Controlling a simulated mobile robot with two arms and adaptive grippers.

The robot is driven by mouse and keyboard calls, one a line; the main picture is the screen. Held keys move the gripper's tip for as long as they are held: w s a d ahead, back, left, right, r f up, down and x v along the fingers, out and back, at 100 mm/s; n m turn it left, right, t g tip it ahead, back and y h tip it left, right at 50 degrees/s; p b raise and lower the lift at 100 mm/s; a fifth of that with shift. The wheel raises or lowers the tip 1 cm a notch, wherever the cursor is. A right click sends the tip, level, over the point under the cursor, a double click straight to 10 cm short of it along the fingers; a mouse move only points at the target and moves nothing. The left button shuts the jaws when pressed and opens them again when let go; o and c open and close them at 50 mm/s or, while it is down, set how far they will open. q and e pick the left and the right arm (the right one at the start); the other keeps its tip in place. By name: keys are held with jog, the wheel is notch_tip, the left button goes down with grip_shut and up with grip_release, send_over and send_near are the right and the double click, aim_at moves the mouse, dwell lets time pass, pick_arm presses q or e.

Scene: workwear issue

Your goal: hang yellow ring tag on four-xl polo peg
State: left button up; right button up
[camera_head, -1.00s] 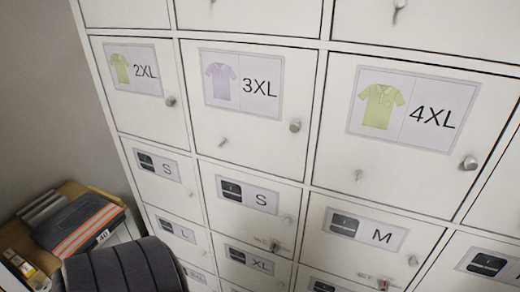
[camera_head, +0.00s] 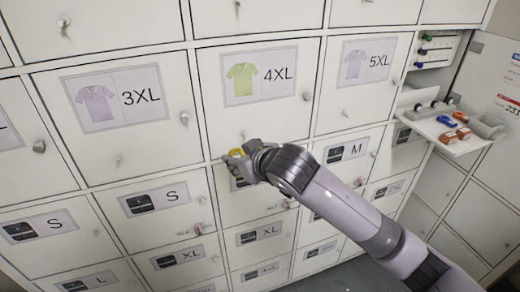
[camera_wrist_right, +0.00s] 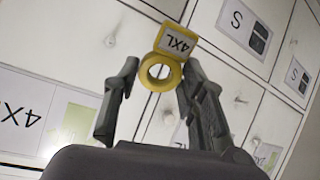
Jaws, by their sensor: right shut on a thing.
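The yellow ring tag (camera_head: 235,154) is in my right gripper (camera_head: 240,160), just below the lower edge of the 4XL polo door (camera_head: 225,118). In the right wrist view the ring (camera_wrist_right: 160,72) sits between the two fingers (camera_wrist_right: 158,75), with its label reading 4XL upside down. A small peg (camera_head: 243,134) stands low on the 4XL door, just above the gripper. In the wrist view a peg (camera_wrist_right: 168,118) shows between the fingers, apart from the ring in the picture. My left gripper is not in view.
Neighbouring doors show 3XL (camera_head: 126,97) and 5XL (camera_head: 364,61) polo labels and have similar pegs and knobs. A shelf (camera_head: 465,145) at the right carries several red and blue small items. My right arm covers part of the doors below 5XL.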

jog(key=w+d+t, duration=0.1)
jog(key=w+d+f+m+t+p, duration=0.1)
jog(key=d+f+t, duration=0.1)
jog(key=d+t, duration=0.1)
jog(key=shift+w+f+m+h+p, duration=0.1)
jog(key=shift+w+m+h+p, duration=0.2)
jog(key=shift+w+m, duration=0.1)
pick_arm(q)
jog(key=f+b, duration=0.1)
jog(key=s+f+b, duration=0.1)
jog(key=b, duration=0.1)
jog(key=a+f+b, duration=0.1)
jog(key=b, duration=0.1)
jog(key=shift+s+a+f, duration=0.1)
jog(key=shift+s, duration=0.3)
pick_arm(e)
jog(key=x, duration=0.9)
jog(key=shift+w+d+r, duration=0.2)
jog(key=shift+w+r, duration=0.1)
jog(key=o, duration=0.9)
